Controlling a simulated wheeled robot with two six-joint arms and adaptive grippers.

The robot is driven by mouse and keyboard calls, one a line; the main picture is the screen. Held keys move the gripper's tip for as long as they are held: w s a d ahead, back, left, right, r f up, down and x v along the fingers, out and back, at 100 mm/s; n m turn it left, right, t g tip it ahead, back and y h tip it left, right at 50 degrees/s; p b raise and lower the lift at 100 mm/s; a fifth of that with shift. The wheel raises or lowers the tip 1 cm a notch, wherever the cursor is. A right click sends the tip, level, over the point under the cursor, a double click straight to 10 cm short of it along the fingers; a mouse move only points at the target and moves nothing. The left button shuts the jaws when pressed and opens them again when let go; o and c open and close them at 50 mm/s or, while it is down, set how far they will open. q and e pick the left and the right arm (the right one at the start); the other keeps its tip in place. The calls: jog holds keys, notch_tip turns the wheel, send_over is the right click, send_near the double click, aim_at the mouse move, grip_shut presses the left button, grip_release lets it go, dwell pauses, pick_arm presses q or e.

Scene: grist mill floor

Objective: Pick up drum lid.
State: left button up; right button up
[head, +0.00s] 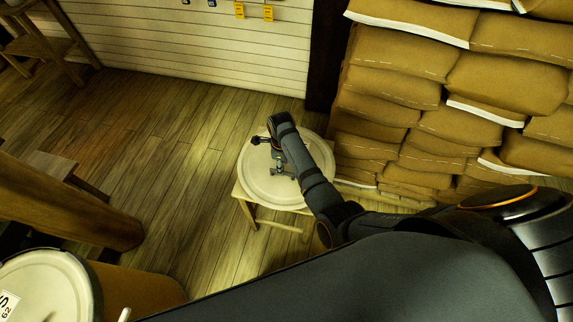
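A round cream drum lid (258,182) with a raised rim lies flat on a small wooden stool (243,206) in the middle of the head view. My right arm reaches in from the right and covers the right part of the lid. My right gripper (269,154) is over the lid's upper middle, with one dark finger part toward the left and grey metal parts lower down. The gripping point is small and partly hidden by the wrist, so I cannot tell whether it touches the lid. My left gripper is not in view.
Stacked brown sacks (430,110) stand close on the right. A drum (140,284) with a cream top and label is at the lower left, near a thick wooden beam (60,205). Plank floor (170,125) is clear left of the stool. A pale boarded wall (190,50) stands behind.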

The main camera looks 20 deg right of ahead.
notch_tip(320, 180, down, 4)
jog(key=shift+w+a+f, duration=0.1)
jog(key=shift+f, duration=0.05)
jog(key=shift+f, duration=0.2)
dwell(0.6)
jog(key=shift+c, duration=0.4)
grip_shut()
